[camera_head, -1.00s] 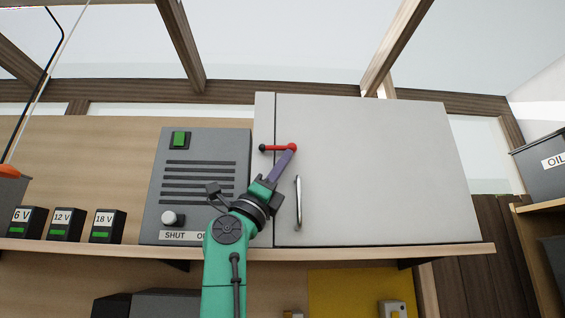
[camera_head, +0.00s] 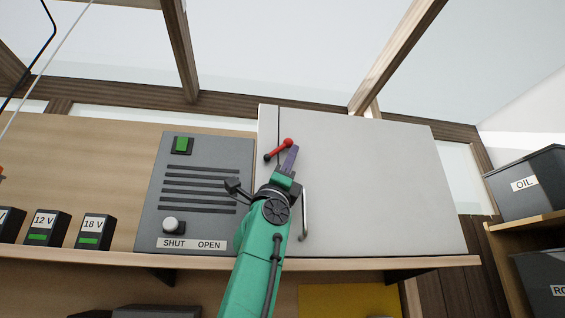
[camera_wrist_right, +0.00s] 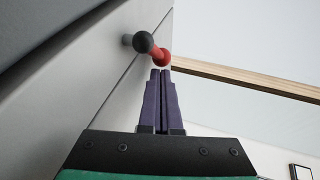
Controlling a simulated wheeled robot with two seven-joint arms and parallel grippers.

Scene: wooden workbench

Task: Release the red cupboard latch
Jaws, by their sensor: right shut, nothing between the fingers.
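The red latch (camera_head: 281,148) is on the left part of the pale grey cupboard (camera_head: 375,185), across the seam between the narrow side strip and the door. It sits at a slant: its black end is lower left on the strip, its red knob upper right over the door. My right gripper (camera_head: 294,149) is shut and empty, its purple fingers pointing up just below the red knob. In the right wrist view the fingertips (camera_wrist_right: 161,72) are close under the red knob (camera_wrist_right: 160,58); I cannot tell whether they touch. The door looks closed. My left gripper is not in view.
A metal door handle (camera_head: 305,213) stands just right of my right wrist. A grey panel (camera_head: 200,225) with a green switch, slots and a white knob is at the left. The shelf edge (camera_head: 400,263) runs below. An OIL bin (camera_head: 535,203) is far right.

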